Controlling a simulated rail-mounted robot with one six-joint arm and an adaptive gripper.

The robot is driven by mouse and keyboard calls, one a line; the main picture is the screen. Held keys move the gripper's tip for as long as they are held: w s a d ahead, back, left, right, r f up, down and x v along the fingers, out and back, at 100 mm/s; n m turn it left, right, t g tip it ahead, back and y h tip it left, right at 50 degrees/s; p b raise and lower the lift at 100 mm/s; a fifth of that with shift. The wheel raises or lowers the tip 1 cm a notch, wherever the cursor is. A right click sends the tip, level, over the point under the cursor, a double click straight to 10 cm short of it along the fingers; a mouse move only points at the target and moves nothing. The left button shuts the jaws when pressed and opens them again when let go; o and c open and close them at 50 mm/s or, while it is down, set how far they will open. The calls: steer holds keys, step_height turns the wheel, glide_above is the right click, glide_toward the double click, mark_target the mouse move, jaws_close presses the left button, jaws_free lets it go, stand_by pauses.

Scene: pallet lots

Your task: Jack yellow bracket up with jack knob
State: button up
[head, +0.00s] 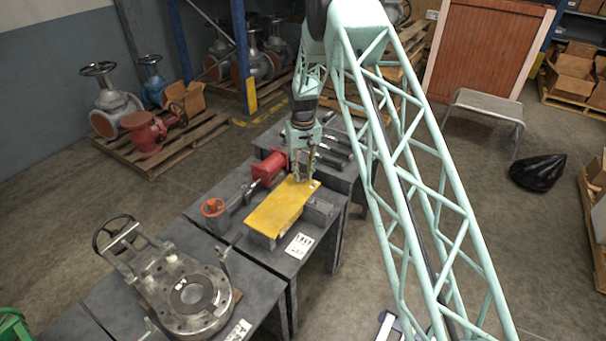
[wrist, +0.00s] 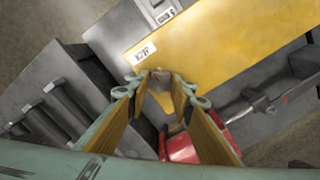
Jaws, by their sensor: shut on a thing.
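The yellow bracket (head: 277,208) is a flat plate lying over grey blocks on the table, its far end under my gripper. It fills the upper middle of the wrist view (wrist: 215,35). My gripper (head: 302,180) points down at the bracket's far edge. In the wrist view its fingertips (wrist: 162,77) close around the edge beside a small label; the exact contact is partly hidden. An orange round knob (head: 213,208), which looks like the jack knob, sits left of the bracket, apart from my gripper. A rod runs from it toward a red cylinder (head: 268,168).
Grey bars (head: 333,150) lie on the table behind my gripper. A pallet with valves (head: 150,140) is at the back left. A stool (head: 487,108) and a black bag (head: 538,172) stand on the floor at right.

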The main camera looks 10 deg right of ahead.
mark_target(303, 176)
steer(key=m, duration=0.4)
steer(key=shift+m, duration=0.3)
steer(key=shift+s+f+m, duration=0.1)
steer(key=shift+m, duration=2)
steer(key=o, duration=0.9)
steer(key=shift+c, duration=0.2)
steer(key=shift+r, duration=0.2)
step_height(303, 176, up, 12)
steer(key=shift+f, duration=0.15)
